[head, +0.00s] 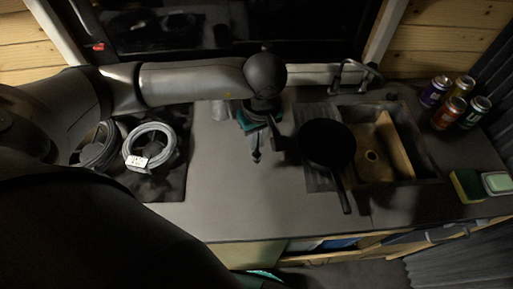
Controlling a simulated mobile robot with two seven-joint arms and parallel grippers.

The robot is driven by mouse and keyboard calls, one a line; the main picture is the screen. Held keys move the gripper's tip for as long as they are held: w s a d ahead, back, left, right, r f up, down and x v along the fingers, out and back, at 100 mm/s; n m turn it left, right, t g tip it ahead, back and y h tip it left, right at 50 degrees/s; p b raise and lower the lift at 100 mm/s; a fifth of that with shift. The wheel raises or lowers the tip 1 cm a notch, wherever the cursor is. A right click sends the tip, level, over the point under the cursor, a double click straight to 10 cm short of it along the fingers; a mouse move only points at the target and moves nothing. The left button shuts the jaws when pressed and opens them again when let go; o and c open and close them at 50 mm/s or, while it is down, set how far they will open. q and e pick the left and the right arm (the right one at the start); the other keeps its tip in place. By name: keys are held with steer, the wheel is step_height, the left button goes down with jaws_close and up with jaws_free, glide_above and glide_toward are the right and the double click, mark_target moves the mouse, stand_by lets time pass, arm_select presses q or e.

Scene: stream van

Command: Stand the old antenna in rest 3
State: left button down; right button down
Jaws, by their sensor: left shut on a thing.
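My left arm reaches in from the left, along the back of the counter. My left gripper (268,124) points down over the middle of the counter. It is shut on a small dark thing, most likely the old antenna, which is mostly hidden by the gripper and too dark to make out. I cannot make out rest 3 or any numbered rest. My right gripper is not in view.
A black pan (327,146) lies right of my left gripper, beside the sink (424,158). Several cans (448,113), a sponge (467,186) and a soap dish (497,184) stand at the right. Coiled cables (150,146) lie on a dark mat at the left. The counter's front middle is clear.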

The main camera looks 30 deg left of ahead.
mark_target(256, 152)
arm_select(q)
steer(key=shift+f, duration=2.25)
steer(key=shift+f, duration=0.2)
steer(key=c, duration=1)
jaws_free()
steer(key=shift+o, duration=0.2)
steer(key=shift+r, duration=0.1)
